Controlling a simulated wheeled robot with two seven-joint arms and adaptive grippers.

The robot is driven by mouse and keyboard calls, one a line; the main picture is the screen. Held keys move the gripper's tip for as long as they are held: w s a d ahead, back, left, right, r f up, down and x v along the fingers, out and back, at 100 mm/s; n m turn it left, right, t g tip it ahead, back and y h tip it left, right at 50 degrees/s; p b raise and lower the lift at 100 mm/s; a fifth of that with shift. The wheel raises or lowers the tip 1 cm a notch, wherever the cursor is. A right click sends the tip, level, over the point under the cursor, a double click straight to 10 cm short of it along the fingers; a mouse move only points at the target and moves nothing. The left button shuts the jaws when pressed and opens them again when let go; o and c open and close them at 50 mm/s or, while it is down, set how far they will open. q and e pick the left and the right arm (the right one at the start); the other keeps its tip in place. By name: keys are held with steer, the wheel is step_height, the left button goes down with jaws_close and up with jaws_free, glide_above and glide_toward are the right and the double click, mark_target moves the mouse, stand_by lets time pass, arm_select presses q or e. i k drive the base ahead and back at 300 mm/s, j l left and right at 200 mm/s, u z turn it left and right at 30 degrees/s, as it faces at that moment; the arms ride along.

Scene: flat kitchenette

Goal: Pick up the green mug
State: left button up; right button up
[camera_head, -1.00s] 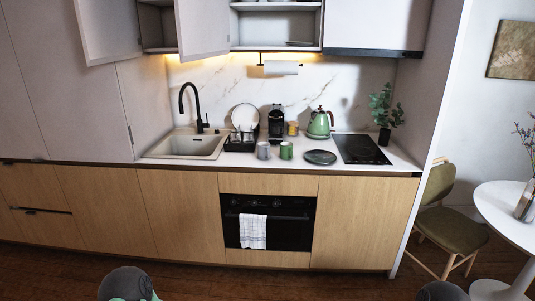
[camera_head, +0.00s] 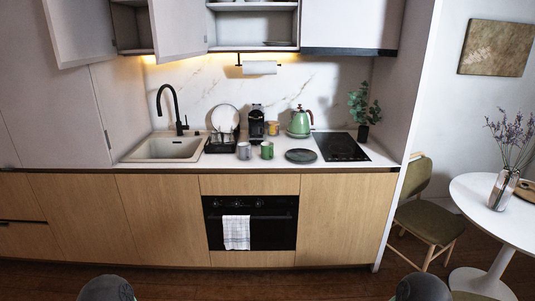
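The green mug (camera_head: 267,150) stands upright on the white counter (camera_head: 218,162), near its front edge and above the oven. A grey mug (camera_head: 244,151) stands just left of it, and a dark round plate (camera_head: 300,156) lies to its right. Neither gripper shows in the head view. Only two dark rounded parts of my own body show at the bottom edge. Nothing blocks my view of the green mug.
Behind the mugs are a dish rack (camera_head: 221,142), a black coffee machine (camera_head: 256,124) and a green kettle (camera_head: 300,122). The sink (camera_head: 166,148) is left, the cooktop (camera_head: 341,147) right. A chair (camera_head: 429,215) and round table (camera_head: 490,205) stand at right. Floor before the cabinets looks clear.

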mark_target(269, 152)
steer(key=i+l+u, duration=0.2)
steer(key=i, duration=0.25)
steer(key=i+l+u, duration=0.15)
steer(key=i, duration=0.3)
